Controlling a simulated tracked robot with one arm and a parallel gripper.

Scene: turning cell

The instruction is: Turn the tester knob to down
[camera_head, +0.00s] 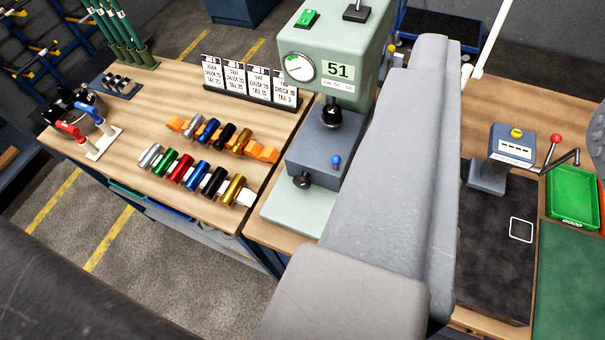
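The pale green tester (357,95) stands on the wooden bench at the upper middle, with its display reading 51. A round white dial (299,67) sits on its face, left of the display. A black knob (302,181) is on the tester's dark grey lower block (322,150); which way it points is too small to tell. A small blue ball (336,160) is on the same block. A green switch (307,18) and a black lever (356,11) are on top. My gripper is not visible; my grey arm covers the tester's right side.
Colored cylinders on an orange rack (264,152) and a white rack (245,197) lie left of the tester. A card stand (250,93) is behind them. Right of my arm are a grey device (500,158), a black mat (490,260) and a green tray (573,195).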

